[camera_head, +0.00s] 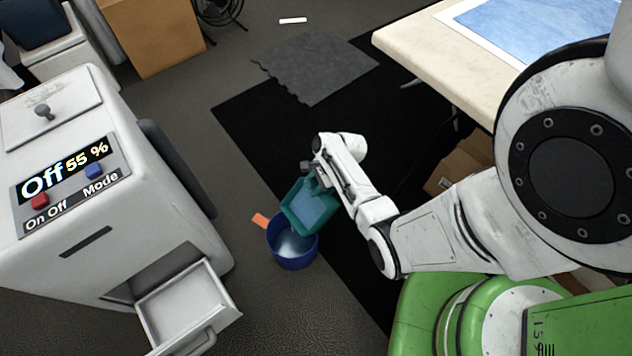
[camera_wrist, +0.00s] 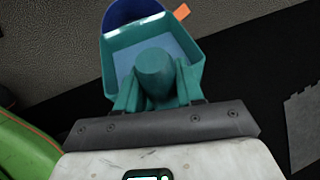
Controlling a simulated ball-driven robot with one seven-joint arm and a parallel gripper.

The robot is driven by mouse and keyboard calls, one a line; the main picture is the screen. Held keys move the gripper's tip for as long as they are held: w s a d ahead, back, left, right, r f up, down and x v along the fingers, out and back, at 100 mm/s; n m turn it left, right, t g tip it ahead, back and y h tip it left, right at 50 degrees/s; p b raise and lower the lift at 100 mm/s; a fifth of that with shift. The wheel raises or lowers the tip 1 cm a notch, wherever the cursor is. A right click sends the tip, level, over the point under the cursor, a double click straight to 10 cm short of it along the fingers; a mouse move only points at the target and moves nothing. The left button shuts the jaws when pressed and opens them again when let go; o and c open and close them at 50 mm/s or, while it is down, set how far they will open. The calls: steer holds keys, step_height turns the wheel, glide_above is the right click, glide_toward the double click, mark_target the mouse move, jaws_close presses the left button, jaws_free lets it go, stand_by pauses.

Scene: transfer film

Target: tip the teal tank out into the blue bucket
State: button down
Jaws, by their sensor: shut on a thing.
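The teal tank (camera_head: 291,212) is an open tray-like container with light blue liquid inside. It is tilted over the blue bucket (camera_head: 293,259), which stands on the dark floor and has a pale bluish content at its bottom. My gripper (camera_head: 321,178) is shut on the tank at its near end. In the wrist view the tank (camera_wrist: 192,52) fills the space ahead of my gripper (camera_wrist: 155,90), with a rounded teal part between the fingers. The bucket (camera_wrist: 135,10) shows just beyond the tank's far edge. I cannot tell whether liquid is flowing.
An orange tab (camera_head: 260,220) sticks out at the bucket's rim. A white machine (camera_head: 60,260) reading "Off 55 %" stands at left with its drawer (camera_head: 185,305) open towards the bucket. A pale table (camera_head: 430,50) is at upper right. Black mats cover the floor behind.

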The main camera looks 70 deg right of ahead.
mark_target(307, 186)
steer(key=shift+w+a+r+g+h+p, duration=0.2)
steer(key=shift+w+a+g+h, duration=0.1)
steer(key=shift+w+a+h, duration=0.3)
steer(key=shift+w+a+r+g+h+p, duration=0.2)
steer(key=shift+w+a+g+h, duration=0.15)
steer(key=shift+a, duration=0.35)
steer(key=w+a+f+n+g+h+b, duration=0.1)
steer(key=w+a+f+g+h+b, duration=0.2)
steer(key=w+a+h+b, duration=0.3)
steer(key=a+f+b, duration=0.1)
steer(key=a+b, duration=0.1)
steer(key=a, duration=0.1)
steer(key=shift+g, duration=0.35)
stand_by(1.6)
steer(key=shift+w+a, duration=0.15)
steer(key=shift+a, duration=0.05)
stand_by(0.3)
stand_by(0.8)
